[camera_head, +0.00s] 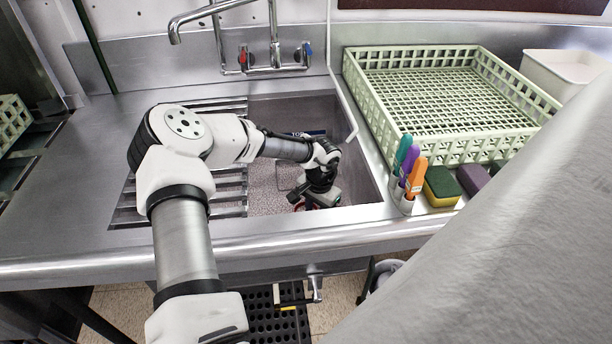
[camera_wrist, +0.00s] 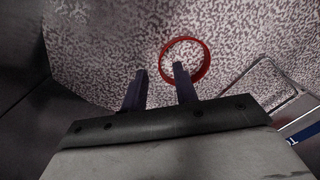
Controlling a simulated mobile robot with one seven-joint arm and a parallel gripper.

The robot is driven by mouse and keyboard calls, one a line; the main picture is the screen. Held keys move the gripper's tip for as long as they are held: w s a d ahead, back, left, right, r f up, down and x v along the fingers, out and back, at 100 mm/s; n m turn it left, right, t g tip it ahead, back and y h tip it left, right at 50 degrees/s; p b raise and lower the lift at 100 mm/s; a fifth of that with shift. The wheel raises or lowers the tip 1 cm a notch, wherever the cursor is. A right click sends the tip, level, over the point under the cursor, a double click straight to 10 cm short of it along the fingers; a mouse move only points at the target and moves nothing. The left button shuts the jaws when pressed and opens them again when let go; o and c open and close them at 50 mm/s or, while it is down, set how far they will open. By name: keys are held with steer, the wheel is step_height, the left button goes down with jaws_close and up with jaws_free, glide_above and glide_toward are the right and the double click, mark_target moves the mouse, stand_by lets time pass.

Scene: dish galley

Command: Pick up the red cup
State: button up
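The red cup shows in the wrist view as a round red rim (camera_wrist: 207,61) on the speckled sink floor, seen from above. In the head view only a sliver of red (camera_head: 298,206) shows beneath my gripper (camera_head: 316,203), which hides the rest. In the wrist view my gripper (camera_wrist: 159,80) is open, its two dark fingers apart with nothing held between them. The right fingertip overlaps the lower-left part of the rim's opening. The left fingertip is outside the rim, to its left. I cannot tell whether either finger touches the cup.
Steel sink walls (camera_wrist: 75,50) stand close to my gripper. A wire-framed item (camera_wrist: 265,72) and a blue-and-white item (camera_wrist: 304,134) lie to the right in the wrist view. A slatted rack (camera_head: 228,190) covers the sink's left part. A green crate (camera_head: 395,120), brushes (camera_head: 413,172) and sponges (camera_head: 441,187) stand right.

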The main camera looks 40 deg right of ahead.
steer(key=shift+w+f+p, duration=0.15)
steer(key=shift+f+p, duration=0.15)
steer(key=shift+f, duration=1.1)
steer(key=shift+w+f+p, duration=0.1)
steer(key=shift+f+p, duration=0.2)
steer(key=shift+f, duration=1.1)
jaws_close()
